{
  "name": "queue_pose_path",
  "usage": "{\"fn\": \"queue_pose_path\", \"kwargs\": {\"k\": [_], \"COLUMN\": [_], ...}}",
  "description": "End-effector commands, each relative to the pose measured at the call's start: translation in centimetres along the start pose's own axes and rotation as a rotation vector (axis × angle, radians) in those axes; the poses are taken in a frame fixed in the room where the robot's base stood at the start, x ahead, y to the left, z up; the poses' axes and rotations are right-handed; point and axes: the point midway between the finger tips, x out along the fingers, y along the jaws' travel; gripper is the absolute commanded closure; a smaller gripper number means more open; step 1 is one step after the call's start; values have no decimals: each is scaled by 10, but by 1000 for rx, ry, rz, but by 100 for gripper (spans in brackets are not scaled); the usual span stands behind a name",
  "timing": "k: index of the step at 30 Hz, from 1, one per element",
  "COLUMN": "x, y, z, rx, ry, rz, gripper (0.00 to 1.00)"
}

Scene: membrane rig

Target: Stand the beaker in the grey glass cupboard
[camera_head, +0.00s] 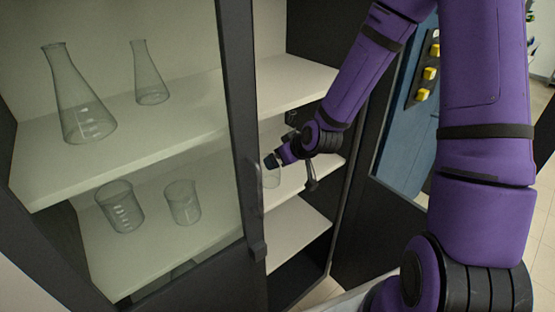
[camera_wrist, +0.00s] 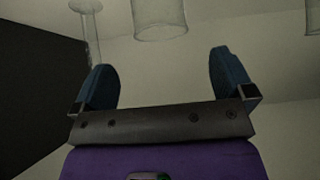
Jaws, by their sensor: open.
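The grey cupboard (camera_head: 252,215) has dark frames, pale shelves and a glazed door in front of its left part. My gripper (camera_head: 275,162) reaches into its uncovered right part at the middle shelf. A faint clear beaker (camera_head: 271,177) stands on that shelf just by the fingertips, partly behind the door's edge. In the wrist view my two blue fingers (camera_wrist: 162,72) are wide apart with nothing between them. A clear glass vessel (camera_wrist: 160,18), likely that beaker, is beyond the fingertips, cut off by the top edge and apart from both fingers.
Behind the door, two conical flasks (camera_head: 83,105) (camera_head: 150,80) stand on the upper shelf and two beakers (camera_head: 120,207) (camera_head: 183,203) on the middle one. The wrist view shows a thin-necked glass piece (camera_wrist: 90,35) at left. The lower right shelf (camera_head: 297,235) looks bare.

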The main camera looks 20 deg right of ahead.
Motion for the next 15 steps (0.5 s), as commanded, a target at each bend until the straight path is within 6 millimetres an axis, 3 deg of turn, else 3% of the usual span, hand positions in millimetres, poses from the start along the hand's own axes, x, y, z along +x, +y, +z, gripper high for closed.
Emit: {"fn": "queue_pose_path", "kwargs": {"k": [6, 15], "x": [-21, -29], "y": [0, 0], "z": [-1, -1], "rx": [1, -4], "ry": [2, -6], "rz": [1, 2], "gripper": [0, 0]}}
